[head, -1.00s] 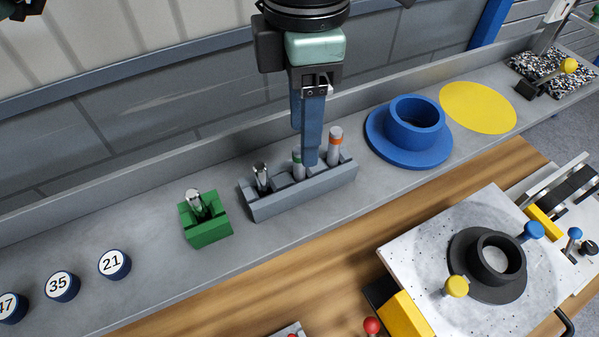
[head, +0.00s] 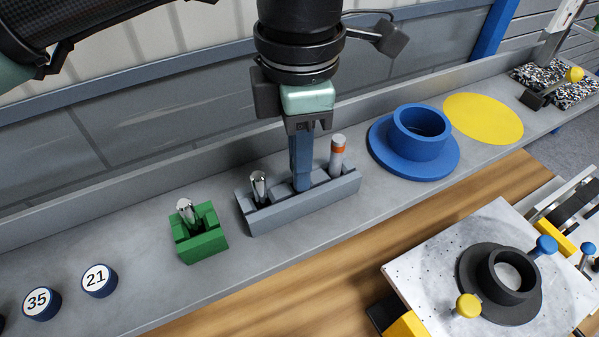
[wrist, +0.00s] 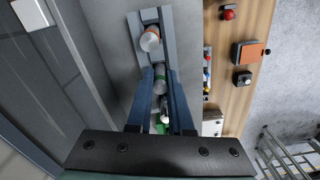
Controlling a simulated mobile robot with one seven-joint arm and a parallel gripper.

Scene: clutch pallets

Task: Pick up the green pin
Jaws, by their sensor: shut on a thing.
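The green pin (wrist: 160,82), a grey cylinder with a green band, stands in the grey rack (head: 305,208) between the blue fingers in the wrist view. My gripper (wrist: 160,76) is shut on it, with a finger on each side. In the head view my gripper (head: 302,187) points down into the middle of the rack, and its fingers hide the pin. An orange-banded pin (head: 337,155) stands in the rack to the right, and a plain silver pin (head: 258,186) to the left. Whether the green pin has left its slot cannot be told.
A green block (head: 204,243) holding a silver piece (head: 185,210) stands left of the rack. A blue flanged ring (head: 420,140) and a yellow disc (head: 484,118) lie to the right. Numbered caps (head: 99,280) are at front left. A wall stands behind the shelf.

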